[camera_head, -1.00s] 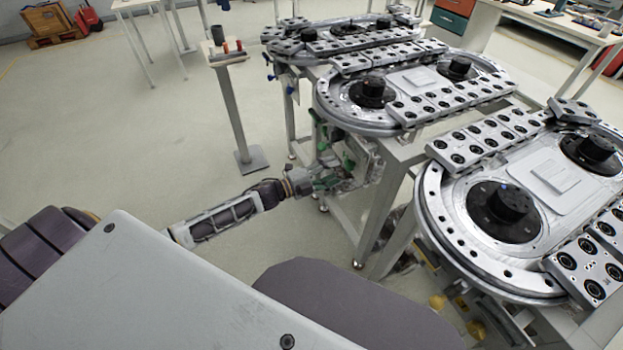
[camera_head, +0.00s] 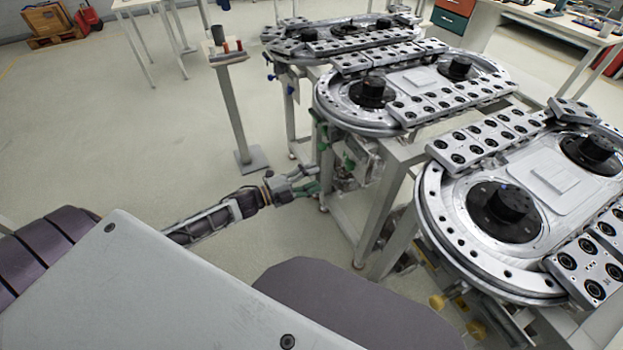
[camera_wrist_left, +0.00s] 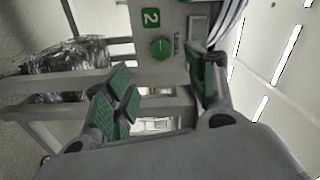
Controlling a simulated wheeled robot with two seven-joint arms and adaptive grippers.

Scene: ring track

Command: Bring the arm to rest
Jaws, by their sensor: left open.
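My left arm reaches in from the left in the head view. Its left gripper (camera_head: 312,181) is open and empty, low beside the frame under the ring tracks. In the left wrist view the left gripper (camera_wrist_left: 160,100) shows its green-padded fingers spread apart with nothing between them. My right gripper is in neither view.
Ring tracks stand on metal frames to the right: a near one (camera_head: 432,215), a middle one (camera_head: 330,112) and a far one. A thin stand (camera_head: 235,120) holds small items on its top. Open floor (camera_head: 130,140) lies left of the stand.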

